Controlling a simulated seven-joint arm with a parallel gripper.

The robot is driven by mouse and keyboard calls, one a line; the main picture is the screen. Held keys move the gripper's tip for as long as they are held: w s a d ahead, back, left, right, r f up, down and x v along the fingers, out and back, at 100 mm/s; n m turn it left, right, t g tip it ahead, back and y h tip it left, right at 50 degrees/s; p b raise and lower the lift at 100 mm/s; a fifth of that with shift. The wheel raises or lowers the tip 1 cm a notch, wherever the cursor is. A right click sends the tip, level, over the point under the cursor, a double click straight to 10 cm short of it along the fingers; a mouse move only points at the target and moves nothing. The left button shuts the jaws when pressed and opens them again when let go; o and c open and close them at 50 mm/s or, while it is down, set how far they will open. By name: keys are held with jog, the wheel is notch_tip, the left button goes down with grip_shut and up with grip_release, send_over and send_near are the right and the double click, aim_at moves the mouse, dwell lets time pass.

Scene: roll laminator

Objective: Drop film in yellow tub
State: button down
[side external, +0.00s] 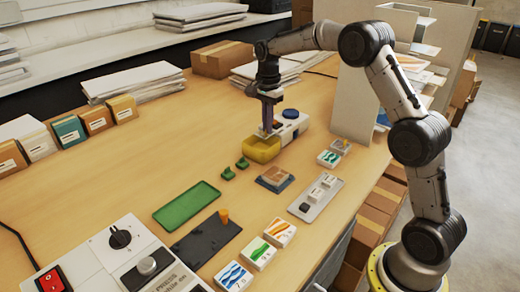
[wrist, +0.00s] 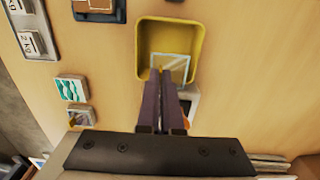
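The yellow tub (side external: 261,149) stands on the wooden table, and it also shows in the wrist view (wrist: 146,45) with its open top facing the camera. A small clear film (wrist: 174,66) with a pale edge is at the tips of my gripper (wrist: 163,82). The two fingers are close together and appear shut on the film. In the side view my gripper (side external: 268,128) points down over the back part of the tub. The film overlaps the tub's near rim in the wrist view. Its exact height above the tub floor is hard to tell.
A white device with a blue knob (side external: 291,114) stands right behind the tub. A green tray (side external: 187,205) and the laminator (side external: 122,262) are farther left.

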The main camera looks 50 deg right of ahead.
jog(key=c, duration=1.5)
grip_release()
jog(key=shift+c, duration=0.2)
jog(key=o, duration=0.5)
jog(key=shift+o, duration=0.2)
notch_tip(320, 180, up, 14)
jog(key=shift+f, duration=0.1)
